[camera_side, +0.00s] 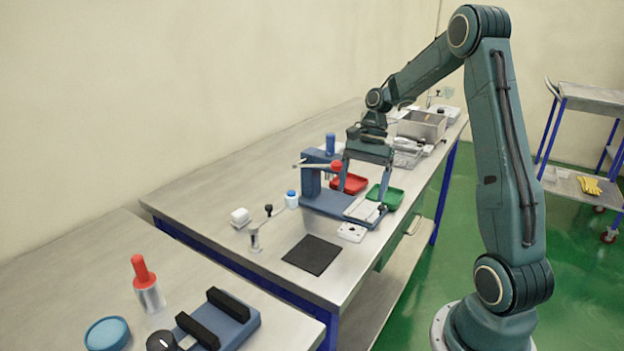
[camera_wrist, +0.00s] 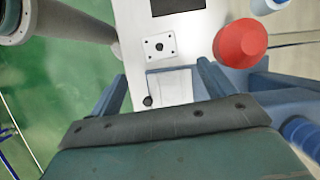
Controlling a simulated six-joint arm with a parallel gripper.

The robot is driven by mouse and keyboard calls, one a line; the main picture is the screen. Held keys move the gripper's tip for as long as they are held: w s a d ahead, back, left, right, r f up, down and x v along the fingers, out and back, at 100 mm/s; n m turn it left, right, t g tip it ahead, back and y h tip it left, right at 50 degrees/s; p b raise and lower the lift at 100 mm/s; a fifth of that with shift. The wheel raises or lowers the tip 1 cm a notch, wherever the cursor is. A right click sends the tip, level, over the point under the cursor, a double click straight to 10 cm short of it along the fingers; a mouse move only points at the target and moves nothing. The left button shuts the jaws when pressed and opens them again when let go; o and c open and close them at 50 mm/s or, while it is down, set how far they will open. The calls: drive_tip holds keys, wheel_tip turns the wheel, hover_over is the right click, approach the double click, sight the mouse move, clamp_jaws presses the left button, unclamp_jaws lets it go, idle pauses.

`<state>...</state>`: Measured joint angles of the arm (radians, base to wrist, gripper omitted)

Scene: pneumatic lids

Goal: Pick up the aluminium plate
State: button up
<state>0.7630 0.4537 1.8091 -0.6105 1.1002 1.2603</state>
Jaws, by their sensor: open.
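A small pale metal plate with several holes (camera_side: 351,232) lies flat on the bench, just in front of the blue press (camera_side: 311,187). It also shows in the wrist view (camera_wrist: 159,47), beyond the fingertips. A second pale flat plate (camera_wrist: 172,83) sits on the press base, between and below my fingers. I cannot tell for certain which of the two is the aluminium plate. My gripper (camera_side: 364,198) points down over the press base, with its fingers spread and nothing held. The wrist view shows both fingers (camera_wrist: 161,88) apart. The holed plate lies clear of them.
The press has a red knob (camera_wrist: 240,43) close to the right finger. A black mat (camera_side: 313,255) lies in front. A metal box (camera_side: 422,125) is farther back. The bench's left side is mostly clear.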

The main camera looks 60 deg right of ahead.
sight(353, 229)
drive_tip(key=shift+x, duration=2.15)
drive_tip(key=shift+f, duration=0.1)
drive_tip(key=shift+x, duration=2.5)
drive_tip(key=c, duration=1.1)
